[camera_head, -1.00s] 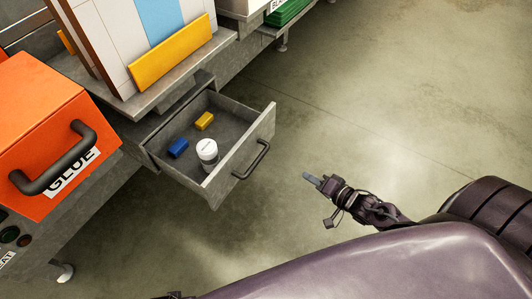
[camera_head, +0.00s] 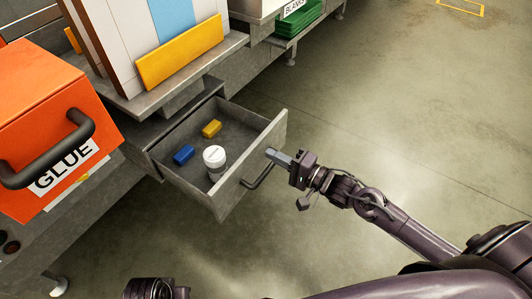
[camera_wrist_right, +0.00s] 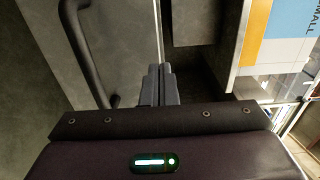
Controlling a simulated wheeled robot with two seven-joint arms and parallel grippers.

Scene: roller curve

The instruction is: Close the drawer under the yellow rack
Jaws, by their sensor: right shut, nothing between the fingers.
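The grey drawer (camera_head: 235,185) under the yellow rack (camera_head: 180,52) is pulled out. It holds a blue block (camera_head: 184,154), a yellow block (camera_head: 211,128) and a white-lidded container (camera_head: 215,160). Its dark bar handle (camera_head: 258,178) is on the front panel. My right gripper (camera_head: 272,154) is shut and empty, its fingertips at the drawer front beside the handle. I cannot tell whether they touch. The right wrist view shows the shut fingers (camera_wrist_right: 158,85) near the front panel and the handle (camera_wrist_right: 85,50). My left gripper cannot be made out; part of a dark arm shows at the bottom edge.
An orange glue box (camera_head: 50,120) with a black handle stands left of the drawer. Green trays (camera_head: 298,18) sit on the bench at the back. The concrete floor (camera_head: 400,110) to the right is clear.

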